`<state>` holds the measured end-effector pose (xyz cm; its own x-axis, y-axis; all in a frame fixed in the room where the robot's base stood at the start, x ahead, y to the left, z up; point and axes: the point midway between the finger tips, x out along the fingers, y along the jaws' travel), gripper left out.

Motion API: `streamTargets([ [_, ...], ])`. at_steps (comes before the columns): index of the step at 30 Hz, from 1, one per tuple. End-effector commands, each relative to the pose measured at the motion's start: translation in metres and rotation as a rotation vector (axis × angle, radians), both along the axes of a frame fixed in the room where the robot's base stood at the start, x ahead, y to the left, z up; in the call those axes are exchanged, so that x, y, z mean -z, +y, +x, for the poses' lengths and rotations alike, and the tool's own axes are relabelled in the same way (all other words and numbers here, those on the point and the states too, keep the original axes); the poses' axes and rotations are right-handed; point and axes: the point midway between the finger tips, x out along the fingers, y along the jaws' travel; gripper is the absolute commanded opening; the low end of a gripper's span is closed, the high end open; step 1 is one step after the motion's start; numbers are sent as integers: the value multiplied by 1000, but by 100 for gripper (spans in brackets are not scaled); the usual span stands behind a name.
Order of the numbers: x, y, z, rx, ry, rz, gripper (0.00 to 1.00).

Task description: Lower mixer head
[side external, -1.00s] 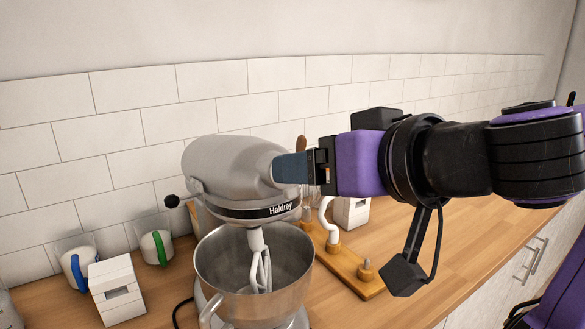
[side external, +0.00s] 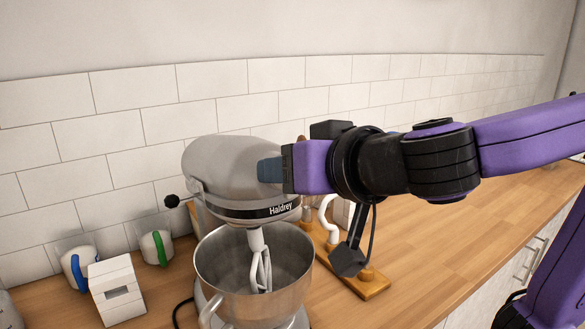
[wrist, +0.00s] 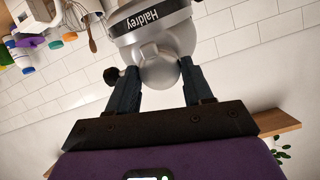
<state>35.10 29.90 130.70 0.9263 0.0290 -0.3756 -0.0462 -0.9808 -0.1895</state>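The grey stand mixer's head (side external: 225,168) carries a dark "Haidrey" band. Its beater (side external: 260,265) hangs down into the metal bowl (side external: 215,262). In the side view my gripper (side external: 268,171) is at the right front end of the head, its blue fingers overlapping it and partly hidden. In the wrist view the head (wrist: 150,35) appears with its rounded nose between the two spread fingers of my gripper (wrist: 160,78). I cannot tell whether the fingers touch the nose.
A wooden board (side external: 372,287) with mixer attachments stands right of the mixer, behind my wrist. A white block-like item (side external: 117,290) and mugs with blue (side external: 72,264) and green (side external: 155,248) handles stand left. The tiled wall is behind. The counter on the right is clear.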

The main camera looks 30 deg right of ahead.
Motion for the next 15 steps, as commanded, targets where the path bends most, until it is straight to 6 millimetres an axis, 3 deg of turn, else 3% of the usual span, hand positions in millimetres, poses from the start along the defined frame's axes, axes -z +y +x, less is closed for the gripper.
streamTargets([
  [5,2,0,-1,1,-4,-2,0],
  [15,34,-1,-14,8,-98,-10,0],
])
